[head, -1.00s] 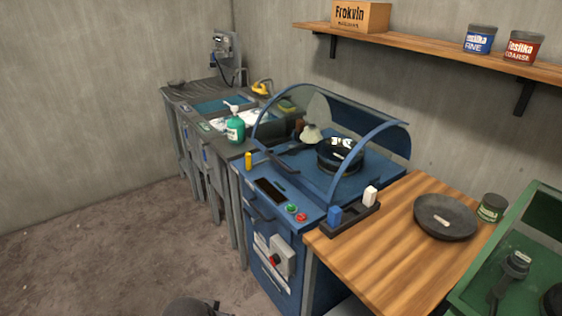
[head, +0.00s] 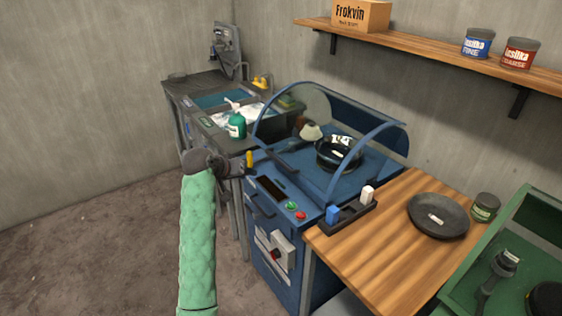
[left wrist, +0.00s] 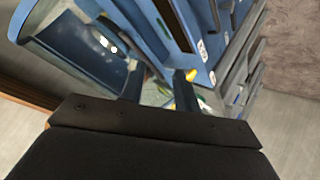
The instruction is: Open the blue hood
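The blue hood (head: 381,133) is a curved clear cover with a blue frame, lowered over the blue machine (head: 267,229). A black bowl (head: 339,152) shows beneath it. My left gripper (head: 237,165) is at the machine's front left corner, beside a small yellow peg (head: 249,159), left of and apart from the hood. In the left wrist view two dark fingers stand apart with a gap between them, so this gripper (left wrist: 160,88) looks open and empty. Whether it touches the peg is unclear. My right gripper is out of view.
A wooden table (head: 390,235) with a dark pan (head: 438,216) stands right of the machine. A sink counter with a green bottle (head: 236,125) is behind left. A green box (head: 515,255) sits at right. A shelf (head: 430,50) is above. The floor at left is clear.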

